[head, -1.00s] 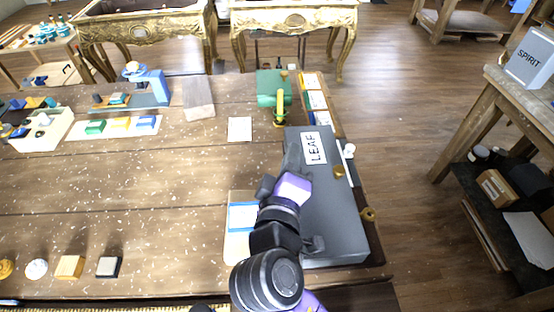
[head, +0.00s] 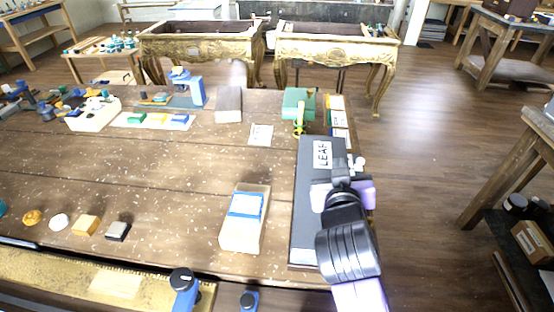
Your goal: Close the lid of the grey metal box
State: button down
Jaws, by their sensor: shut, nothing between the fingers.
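The grey metal box (head: 306,205) lies along the right end of the wooden table, with a white "LEAF" label (head: 322,154) on its far end. Its lid looks flat and down over the part I can see. Whether it is fully flush I cannot tell, as my arm covers the near right side. My gripper (head: 341,187), with purple parts, is over the right half of the box. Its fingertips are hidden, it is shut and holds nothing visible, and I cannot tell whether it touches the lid.
A wooden block with a blue-edged label (head: 245,215) lies left of the box. A green item (head: 299,102) and a yellow tool (head: 299,121) sit beyond it. A small white thing (head: 357,162) is by its right edge.

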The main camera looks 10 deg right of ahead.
jog(key=shift+s+d+f+m+y+b, duration=0.1)
jog(key=shift+d+f+m+y+b, duration=0.2)
jog(key=shift+d+f+m, duration=0.15)
jog(key=shift+s+d+f+m+y+b, duration=0.1)
jog(key=shift+d+f+m+y+b, duration=0.2)
jog(key=shift+f, duration=0.25)
jog(key=shift+f, duration=0.1)
notch_tip(320, 180, up, 5)
jog(key=p, duration=0.4)
jog(key=shift+a, duration=0.1)
jog(key=b+v, duration=0.2)
jog(key=v, duration=0.7)
jog(key=shift+s+a+f, duration=0.25)
jog(key=shift+s, duration=0.1)
